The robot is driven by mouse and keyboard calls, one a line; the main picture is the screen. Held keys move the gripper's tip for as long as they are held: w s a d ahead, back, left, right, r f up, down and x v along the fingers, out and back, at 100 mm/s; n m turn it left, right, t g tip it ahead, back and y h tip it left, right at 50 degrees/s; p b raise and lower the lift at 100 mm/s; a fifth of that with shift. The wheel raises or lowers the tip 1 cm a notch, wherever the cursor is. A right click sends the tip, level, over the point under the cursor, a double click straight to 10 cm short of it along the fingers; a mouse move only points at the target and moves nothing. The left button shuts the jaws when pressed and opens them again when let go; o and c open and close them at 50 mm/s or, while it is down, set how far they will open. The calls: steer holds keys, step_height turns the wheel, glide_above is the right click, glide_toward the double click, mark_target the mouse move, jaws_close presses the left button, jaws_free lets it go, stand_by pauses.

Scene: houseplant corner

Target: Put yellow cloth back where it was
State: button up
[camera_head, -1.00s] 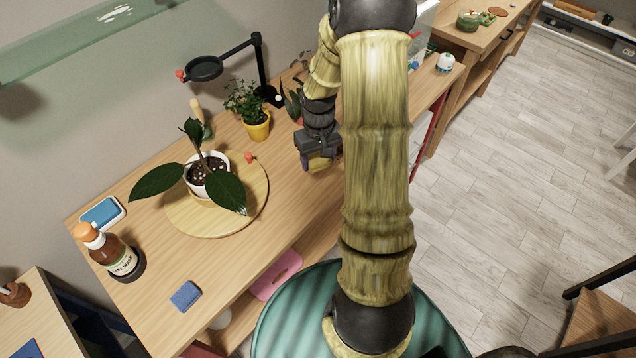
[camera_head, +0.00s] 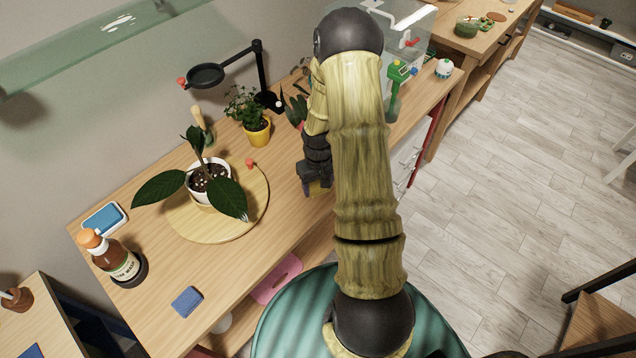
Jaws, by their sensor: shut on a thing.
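My gripper (camera_head: 314,182) points down over the wooden table, right of the round wooden board, partly hidden by my own arm. My arm hides the table area to the right of the gripper.
A white-potted plant (camera_head: 208,184) stands on the round board (camera_head: 190,230). A yellow-potted plant (camera_head: 257,133), a black magnifier lamp (camera_head: 207,76) and a green spray bottle (camera_head: 396,90) stand farther back. A brown bottle (camera_head: 115,258) and blue sponge (camera_head: 186,301) are at left front.

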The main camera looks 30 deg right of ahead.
mark_target(318, 184)
steer(key=shift+f, duration=0.2)
steer(key=shift+f, duration=0.15)
steer(key=o, duration=0.9)
step_height(318, 184, up, 12)
steer(key=shift+r+b, duration=0.2)
steer(key=shift+b, duration=0.8)
